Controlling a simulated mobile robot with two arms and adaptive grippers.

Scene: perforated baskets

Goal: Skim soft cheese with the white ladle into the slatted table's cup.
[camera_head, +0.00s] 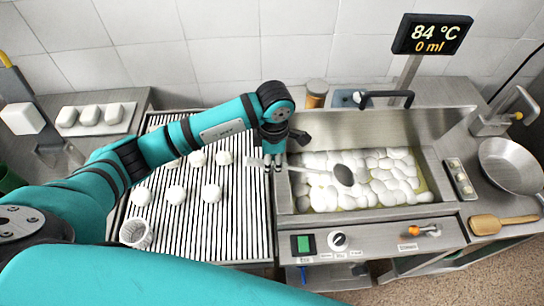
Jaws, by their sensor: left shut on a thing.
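My left gripper (273,165) is shut on the pale handle of the ladle (311,170), over the left rim of the steel vat. The ladle points right, and its dark grey round bowl lies over the white cheese lumps (395,180); I cannot tell whether it touches them or holds any. The lumps fill much of the vat (360,216), with yellowish liquid between them. A white perforated cup (136,234) stands at the front left corner of the slatted table (240,232). My right gripper is not in view.
Several round white pieces (212,193) sit on the slatted table. A display (432,35) above the vat reads 84 °C and 0 ml. A pan (513,165) and a wooden paddle (503,223) lie at the right. A control panel (370,240) fronts the vat.

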